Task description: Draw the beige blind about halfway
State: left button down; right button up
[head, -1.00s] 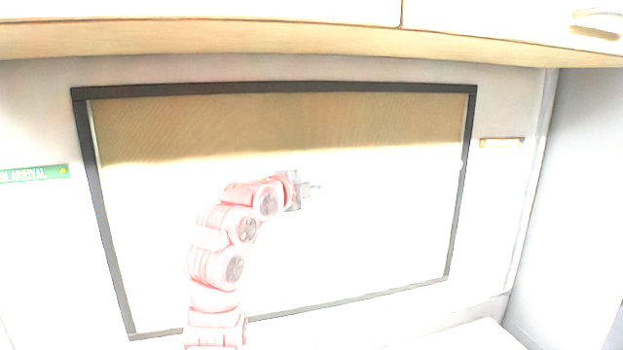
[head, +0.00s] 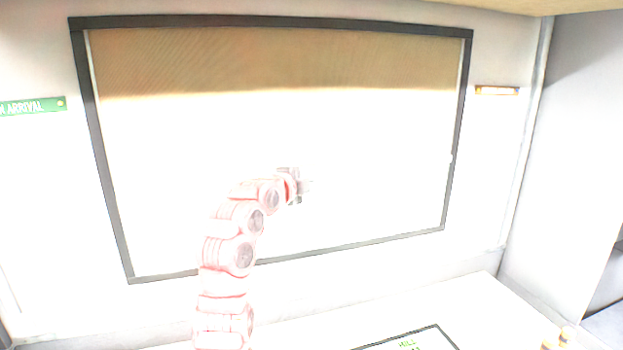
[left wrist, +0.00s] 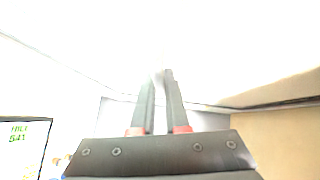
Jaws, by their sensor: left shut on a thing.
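The beige blind (head: 275,62) hangs inside a dark window frame (head: 104,200). Its upper band shows clearly as beige. A small pale bump (head: 451,158) at the right side of the frame is about level with my gripper. My left gripper (head: 308,187) is in front of the white area, below the beige band, near mid-width. It is shut on the blind's lower part, though glare hides the contact. In the left wrist view, its fingers (left wrist: 160,75) are close together against white. My right gripper is not in view.
A pale counter (head: 310,330) runs below the window, with a dark-rimmed screen (head: 432,335) bearing green text. A green sign (head: 32,107) is left of the frame and an orange one (head: 497,91) right. A wooden cabinet edge (head: 510,5) overhangs at top right.

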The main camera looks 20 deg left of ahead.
pick_arm(q)
jog(key=c, duration=0.9)
grip_release()
jog(key=shift+s, duration=0.1)
jog(key=shift+b+v, duration=2)
jog(key=shift+v, duration=6.6)
